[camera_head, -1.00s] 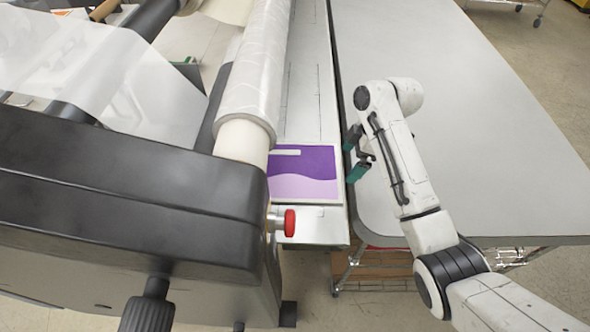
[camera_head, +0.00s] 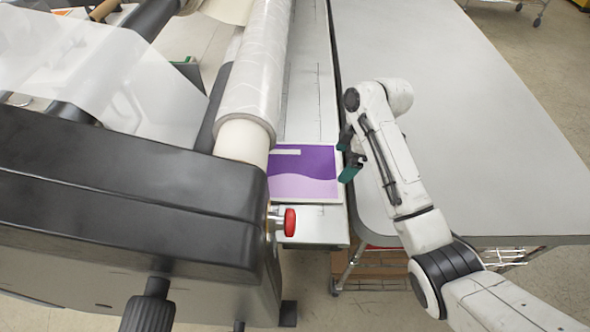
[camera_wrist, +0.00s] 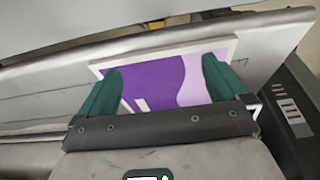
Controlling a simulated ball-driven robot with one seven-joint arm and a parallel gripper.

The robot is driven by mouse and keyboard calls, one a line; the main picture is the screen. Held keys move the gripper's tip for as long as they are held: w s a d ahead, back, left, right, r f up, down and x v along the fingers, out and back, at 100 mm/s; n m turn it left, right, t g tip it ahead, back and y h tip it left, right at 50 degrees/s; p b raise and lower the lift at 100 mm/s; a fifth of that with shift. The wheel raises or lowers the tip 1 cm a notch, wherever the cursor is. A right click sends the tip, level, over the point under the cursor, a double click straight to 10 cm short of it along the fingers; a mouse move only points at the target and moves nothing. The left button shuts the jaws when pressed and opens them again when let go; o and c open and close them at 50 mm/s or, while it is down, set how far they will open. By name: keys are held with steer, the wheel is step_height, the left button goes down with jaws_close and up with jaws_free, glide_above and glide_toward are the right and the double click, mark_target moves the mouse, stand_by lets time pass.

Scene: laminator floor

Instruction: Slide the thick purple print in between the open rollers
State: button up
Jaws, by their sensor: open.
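The purple print (camera_head: 304,172) has a white border and a paler lilac wave. It lies flat on the machine's feed shelf (camera_head: 308,95), its left side close to the rollers. My gripper (camera_head: 347,156) is at the print's right edge with its green-tipped fingers apart. In the wrist view, the print (camera_wrist: 165,75) shows between and beyond the two open fingers (camera_wrist: 160,85). I cannot tell whether the fingers touch it. The film-wrapped roller (camera_head: 255,75) runs along the left of the shelf. The gap between the rollers is hidden from the head view.
A red knob (camera_head: 289,222) sticks out of the machine's black end housing (camera_head: 120,170), just in front of the print. A large grey table (camera_head: 470,110) stands right of the shelf, under my arm, and its top is clear.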

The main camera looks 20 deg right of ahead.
mark_target(316, 170)
steer(key=shift+f+b, duration=0.55)
steer(key=shift+f, duration=0.6)
stand_by(0.9)
steer(key=shift+w+a+f, duration=0.1)
steer(key=shift+w+a, duration=0.2)
steer(key=shift+a, duration=0.7)
steer(key=shift+w+a+r, duration=0.1)
steer(key=shift+w+a, duration=0.15)
steer(key=shift+a, duration=0.75)
steer(key=shift+w+a+f, duration=0.1)
steer(key=shift+w+a, duration=0.2)
steer(key=shift+a, duration=0.7)
stand_by(0.8)
steer(key=shift+s+d+p, duration=0.1)
steer(key=shift+d+p, duration=0.3)
steer(key=shift+d, duration=0.3)
stand_by(0.5)
steer(key=shift+p+v, duration=0.9)
steer(key=shift+v, duration=2.4)
